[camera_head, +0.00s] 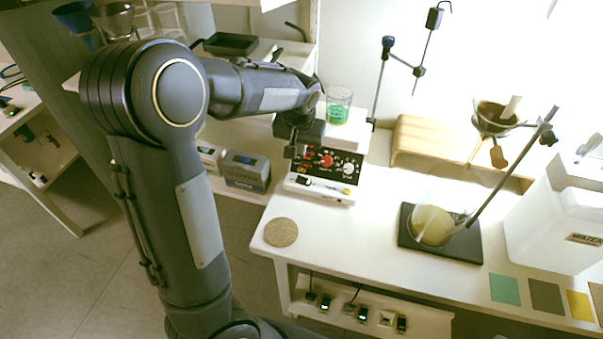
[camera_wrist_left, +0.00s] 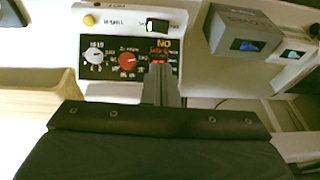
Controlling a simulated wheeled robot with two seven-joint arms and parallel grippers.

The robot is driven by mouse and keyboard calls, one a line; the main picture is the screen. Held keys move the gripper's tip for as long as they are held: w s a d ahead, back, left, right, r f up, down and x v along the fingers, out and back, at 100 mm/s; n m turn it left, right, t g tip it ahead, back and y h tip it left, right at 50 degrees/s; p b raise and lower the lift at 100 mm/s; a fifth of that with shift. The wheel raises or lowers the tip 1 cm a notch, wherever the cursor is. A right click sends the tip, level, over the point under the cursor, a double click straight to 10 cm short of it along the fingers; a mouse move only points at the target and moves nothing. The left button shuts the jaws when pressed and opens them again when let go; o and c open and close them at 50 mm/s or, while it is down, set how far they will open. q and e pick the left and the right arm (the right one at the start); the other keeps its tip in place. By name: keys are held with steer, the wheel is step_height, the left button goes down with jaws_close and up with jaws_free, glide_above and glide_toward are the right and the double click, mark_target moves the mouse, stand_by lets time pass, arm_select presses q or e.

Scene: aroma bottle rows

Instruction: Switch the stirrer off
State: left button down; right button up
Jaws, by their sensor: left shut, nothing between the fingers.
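The stirrer (camera_head: 318,189) is a white unit with a black control panel at the left end of the bench. A beaker of green liquid (camera_head: 338,113) stands on its top plate. The panel, upside down in the left wrist view, has a red knob (camera_wrist_left: 128,61), a white knob (camera_wrist_left: 95,56) and lit yellow letters (camera_wrist_left: 163,43) reading ON. A black and white switch-like part (camera_wrist_left: 157,32) is on the front edge. My left gripper (camera_head: 290,151) is shut and empty. In the left wrist view its fingertips (camera_wrist_left: 158,63) overlap the panel beside the red knob; contact cannot be told. My right gripper is not in view.
A round cork mat (camera_head: 281,232) lies at the bench's front left corner. A grey box (camera_head: 246,170) stands on a lower surface left of the stirrer. A black stand base (camera_head: 467,246) with a flask and a wooden riser (camera_head: 440,140) are to the right.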

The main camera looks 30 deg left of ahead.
mark_target(300, 179)
arm_select(q)
steer(key=x, duration=0.4)
steer(key=s+x, duration=0.1)
steer(key=x, duration=0.8)
steer(key=shift+s+f+p, duration=0.1)
steer(key=shift+f+p, duration=0.2)
steer(key=shift+f, duration=0.25)
